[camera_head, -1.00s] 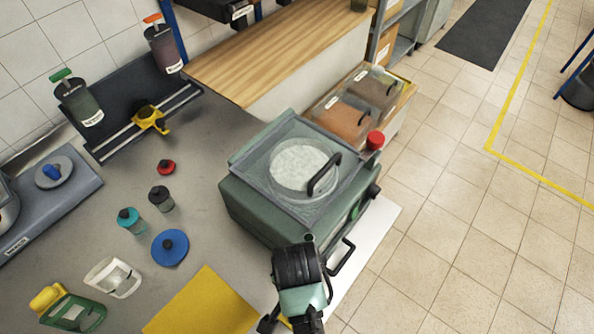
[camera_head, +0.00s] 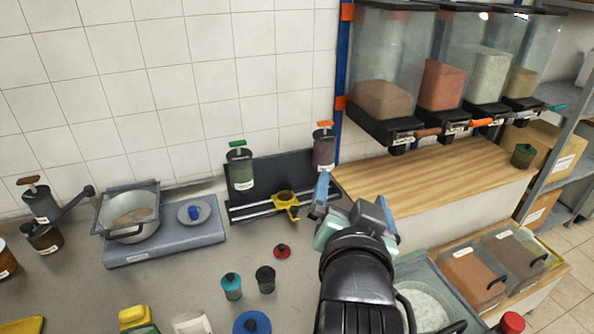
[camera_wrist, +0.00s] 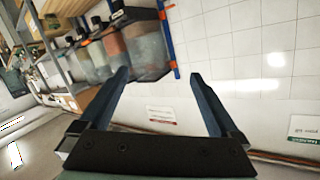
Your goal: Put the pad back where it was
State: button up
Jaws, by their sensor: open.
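My gripper (camera_head: 353,205) is raised above the counter, open, with nothing between its fingers. In the wrist view my gripper (camera_wrist: 158,78) points at the tiled wall, with the dispensers to the left. No thing in the current views is clearly the pad. A flat yellow piece (camera_head: 22,325) is cut off at the lower left corner of the head view, so I cannot tell what it is. The yellow sheet seen earlier on the counter's front is out of the current head view.
The grey counter (camera_head: 200,285) holds a blue lid (camera_head: 252,322), a teal jar (camera_head: 231,287), a dark jar (camera_head: 265,279) and a red lid (camera_head: 282,251). A scale (camera_head: 165,240) stands left. Dispensers (camera_head: 395,70) hang above a wooden shelf (camera_head: 440,175). A green box with a pan (camera_head: 430,305) is right.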

jog(key=s+a+r+n+t, duration=0.2)
jog(key=s+r+t, duration=0.2)
jog(key=r, duration=0.6)
jog(key=s+a+r+n+t+y, duration=0.1)
jog(key=s+a+r+n+t, duration=0.1)
jog(key=r, duration=0.8)
jog(key=s+a+r+n+t+y, duration=0.1)
jog(key=s+a+r+t, duration=0.3)
jog(key=s+r, duration=0.3)
notch_tip(320, 180, up, 4)
jog(key=shift+n+t, duration=0.4)
jog(key=shift+t, duration=0.5)
jog(key=shift+d+f, duration=0.1)
jog(key=shift+f, duration=0.05)
